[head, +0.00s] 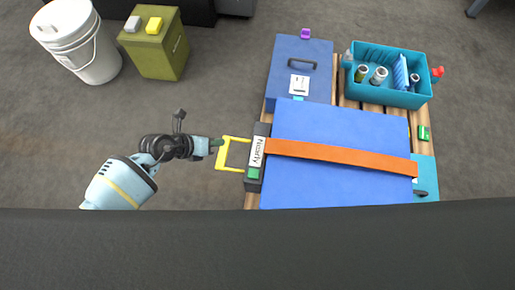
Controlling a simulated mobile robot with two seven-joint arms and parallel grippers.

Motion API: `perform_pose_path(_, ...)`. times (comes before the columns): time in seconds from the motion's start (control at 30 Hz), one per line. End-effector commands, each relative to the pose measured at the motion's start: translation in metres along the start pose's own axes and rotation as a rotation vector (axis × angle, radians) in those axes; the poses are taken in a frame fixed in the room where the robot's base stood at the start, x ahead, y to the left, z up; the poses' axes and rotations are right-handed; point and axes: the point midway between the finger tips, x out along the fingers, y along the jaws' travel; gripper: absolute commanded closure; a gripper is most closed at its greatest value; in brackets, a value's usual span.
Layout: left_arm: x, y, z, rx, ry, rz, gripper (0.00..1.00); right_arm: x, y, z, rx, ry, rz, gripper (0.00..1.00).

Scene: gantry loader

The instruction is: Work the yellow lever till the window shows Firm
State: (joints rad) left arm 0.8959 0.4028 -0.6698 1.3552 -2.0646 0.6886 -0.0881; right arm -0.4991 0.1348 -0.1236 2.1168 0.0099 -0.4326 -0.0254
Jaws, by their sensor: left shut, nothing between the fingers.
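The yellow lever (221,157) is a U-shaped handle that sticks out to the left from a dark ratchet housing (253,184). The white window (257,151) on that housing appears to read "Nearly", turned sideways. An orange strap (340,152) runs from the housing to the right over a large blue box (330,185). My left gripper (218,143) is shut, with its fingertips at the upper left corner of the lever. I cannot tell whether they touch it. My right gripper is not in view.
A blue case (285,62) and a teal tote (403,99) with cans and bottles sit on the wooden pallet (341,98) behind the box. A white bucket (98,65) and an olive canister (157,55) stand back left.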

Motion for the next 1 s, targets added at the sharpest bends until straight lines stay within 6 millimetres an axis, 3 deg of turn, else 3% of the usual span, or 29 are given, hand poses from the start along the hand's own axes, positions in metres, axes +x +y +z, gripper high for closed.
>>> perform_pose_path(1.0, 0.0, 0.0, 0.0, 0.0, 0.0, 0.0, 1.0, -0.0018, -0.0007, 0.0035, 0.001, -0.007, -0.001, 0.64)
